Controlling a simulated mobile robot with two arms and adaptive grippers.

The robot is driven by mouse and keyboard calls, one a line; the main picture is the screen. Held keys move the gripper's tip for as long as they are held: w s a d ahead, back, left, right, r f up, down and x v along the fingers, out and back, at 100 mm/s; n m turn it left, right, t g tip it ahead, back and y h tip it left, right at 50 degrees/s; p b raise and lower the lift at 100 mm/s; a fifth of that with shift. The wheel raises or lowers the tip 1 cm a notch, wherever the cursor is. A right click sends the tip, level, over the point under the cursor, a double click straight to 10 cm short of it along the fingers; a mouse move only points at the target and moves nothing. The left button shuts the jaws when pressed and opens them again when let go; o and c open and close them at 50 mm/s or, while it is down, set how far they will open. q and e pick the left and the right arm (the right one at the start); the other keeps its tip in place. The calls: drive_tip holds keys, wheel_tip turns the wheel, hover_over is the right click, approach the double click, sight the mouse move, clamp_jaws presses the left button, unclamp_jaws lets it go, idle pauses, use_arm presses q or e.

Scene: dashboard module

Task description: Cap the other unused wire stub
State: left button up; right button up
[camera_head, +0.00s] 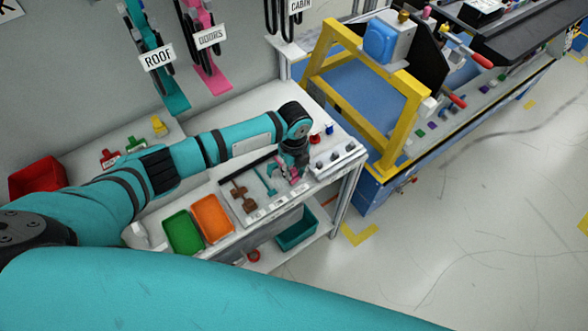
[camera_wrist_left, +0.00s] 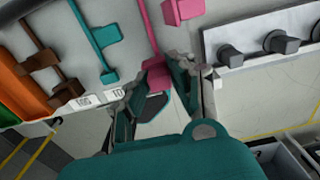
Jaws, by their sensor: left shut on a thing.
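My left gripper (camera_head: 294,176) is over the right part of the workbench, at the pink wire piece. In the left wrist view, its fingers (camera_wrist_left: 160,82) are shut around the block at the lower end of the pink wire piece (camera_wrist_left: 156,72); the fingers partly hide it. A second pink block (camera_wrist_left: 182,10) is just above. A white rail (camera_wrist_left: 262,24) holds dark caps or knobs (camera_wrist_left: 230,56) to the right; they also show in the head view (camera_head: 334,156). I cannot tell which piece is the wire stub. My right gripper is not in view.
Brown pieces (camera_head: 243,194) and a teal piece (camera_head: 266,183) lie left of the gripper. Green (camera_head: 183,232) and orange (camera_head: 212,218) bins are farther left. Small red (camera_head: 315,139) and blue (camera_head: 329,129) items stand behind the rail. A yellow frame (camera_head: 405,135) rises at right.

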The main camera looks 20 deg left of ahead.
sight(294, 170)
use_arm(q)
drive_tip(key=shift+f+b, duration=0.6)
drive_tip(key=shift+f, duration=0.35)
drive_tip(key=o, duration=0.8)
drive_tip(key=shift+o, duration=0.2)
drive_tip(key=shift+r, duration=0.15)
wheel_tip(294, 170, up, 12)
drive_tip(key=shift+f, duration=0.1)
